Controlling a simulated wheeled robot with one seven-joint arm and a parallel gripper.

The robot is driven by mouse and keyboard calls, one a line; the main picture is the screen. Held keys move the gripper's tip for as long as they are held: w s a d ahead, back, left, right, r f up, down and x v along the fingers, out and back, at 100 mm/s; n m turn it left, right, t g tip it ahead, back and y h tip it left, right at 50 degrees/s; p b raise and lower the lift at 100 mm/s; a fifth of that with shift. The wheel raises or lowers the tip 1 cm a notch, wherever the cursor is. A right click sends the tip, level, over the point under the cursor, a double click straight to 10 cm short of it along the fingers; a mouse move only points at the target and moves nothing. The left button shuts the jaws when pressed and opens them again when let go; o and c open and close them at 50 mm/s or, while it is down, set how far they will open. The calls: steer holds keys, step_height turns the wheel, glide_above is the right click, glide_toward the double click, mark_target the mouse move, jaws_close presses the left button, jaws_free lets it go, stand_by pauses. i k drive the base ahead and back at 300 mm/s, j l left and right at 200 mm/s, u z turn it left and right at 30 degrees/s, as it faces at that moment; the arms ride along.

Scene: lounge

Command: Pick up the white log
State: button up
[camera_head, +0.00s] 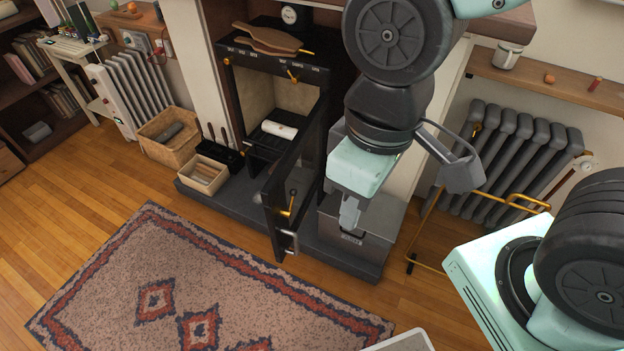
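The white log (279,130) lies inside the open black stove (322,82), on the dark grate near the front of its opening. It is a short pale cylinder on its side. My gripper (349,216) points down to the right of the stove opening and the open door, apart from the log. It appears over or in front of a grey metal box (372,222). Its fingers look like one narrow grey shape from this angle, so I cannot tell whether they are open or shut.
The stove's door (293,180) swings out between the log and my gripper. A wicker basket (165,152) with a dark roll and a small crate (204,176) stand to the left. A radiator (512,160) is on the right. The patterned rug (190,290) is clear.

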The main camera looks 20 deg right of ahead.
mark_target(282, 131)
steer(key=z, duration=0.45)
steer(key=j+z, duration=0.15)
steer(key=z, duration=0.75)
steer(key=j+z, duration=0.15)
steer(key=z, duration=0.3)
steer(key=j+z, duration=0.1)
steer(key=z, duration=0.8)
steer(key=j+z, duration=0.1)
steer(key=z, duration=0.35)
steer(key=k+z, duration=0.1)
steer(key=z, duration=0.3)
steer(key=k+j+z, duration=0.1)
steer(key=z, duration=0.25)
steer(key=k+z, duration=0.15)
steer(key=z, duration=0.2)
steer(key=k+u, duration=0.3)
steer(key=k+j+u, duration=0.15)
steer(key=u, duration=0.65)
steer(key=k+u, duration=0.1)
steer(key=u, duration=0.35)
steer(key=j+u, duration=0.1)
steer(key=u, duration=0.35)
steer(key=j+u, duration=0.1)
steer(key=u, duration=0.35)
steer(key=k+j+u, duration=0.1)
steer(key=u, duration=0.8)
steer(key=j+u, duration=0.15)
steer(key=u, duration=0.75)
